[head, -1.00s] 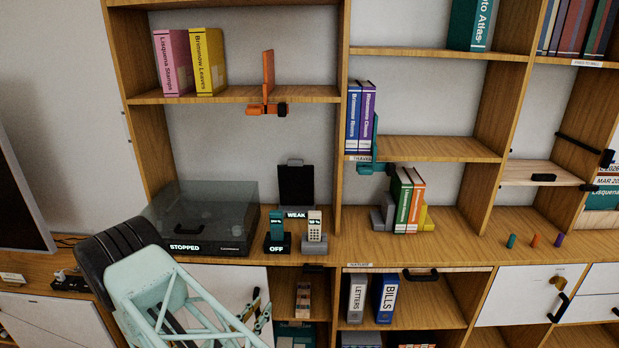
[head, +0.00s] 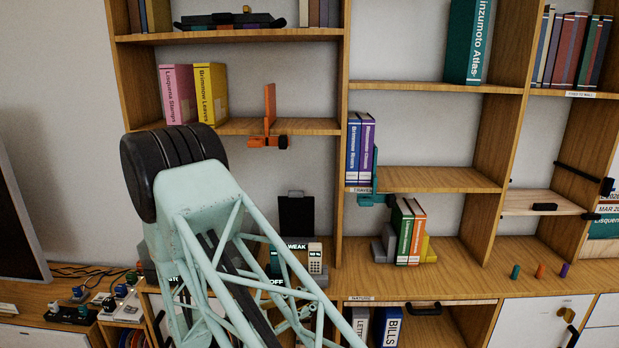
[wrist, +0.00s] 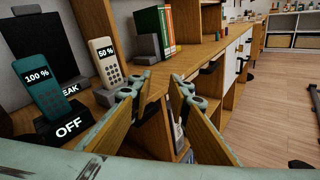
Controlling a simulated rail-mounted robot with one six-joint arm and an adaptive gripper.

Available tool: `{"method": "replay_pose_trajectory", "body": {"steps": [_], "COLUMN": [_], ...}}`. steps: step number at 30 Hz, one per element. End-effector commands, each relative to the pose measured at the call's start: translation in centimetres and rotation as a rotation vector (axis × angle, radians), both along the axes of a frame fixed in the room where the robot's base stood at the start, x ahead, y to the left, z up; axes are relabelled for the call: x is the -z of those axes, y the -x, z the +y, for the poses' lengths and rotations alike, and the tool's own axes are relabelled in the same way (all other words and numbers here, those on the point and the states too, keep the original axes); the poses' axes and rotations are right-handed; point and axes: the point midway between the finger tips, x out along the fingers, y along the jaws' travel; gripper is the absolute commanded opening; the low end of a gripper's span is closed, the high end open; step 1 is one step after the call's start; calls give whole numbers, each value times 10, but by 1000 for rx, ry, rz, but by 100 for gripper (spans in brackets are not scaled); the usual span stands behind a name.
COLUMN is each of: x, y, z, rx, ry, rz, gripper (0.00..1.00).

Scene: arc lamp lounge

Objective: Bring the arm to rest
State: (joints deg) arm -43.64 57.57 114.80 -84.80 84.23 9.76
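My pale mint arm (head: 200,200) rises at the left of the head view, a black cylindrical joint at its top. My gripper is partly hidden behind the arm's lattice there. In the wrist view its two fingers (wrist: 161,88) stand apart with nothing between them. Beyond their left side are a teal handset (wrist: 42,92) reading 100 % on a dark base marked OFF, and a beige handset (wrist: 105,62) reading 50 %. The fingers appear clear of both. In the head view the beige handset (head: 315,259) shows, while the teal one is mostly covered by my arm.
A tall wooden shelf unit (head: 420,184) fills the back, with books, binders and an orange bookend (head: 269,110). Small coloured pegs (head: 539,270) stand on the right counter. Cables and small devices (head: 95,300) lie at the left. The wrist view shows open floor (wrist: 275,105) at right.

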Motion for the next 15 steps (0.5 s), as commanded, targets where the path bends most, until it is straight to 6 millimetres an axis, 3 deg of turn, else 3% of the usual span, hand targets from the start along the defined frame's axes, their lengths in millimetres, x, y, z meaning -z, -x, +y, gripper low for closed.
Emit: {"method": "replay_pose_trajectory", "body": {"steps": [15], "x": [-77], "y": [27], "z": [-81], "rx": [227], "ry": [-152], "rz": [-37], "gripper": [17]}}
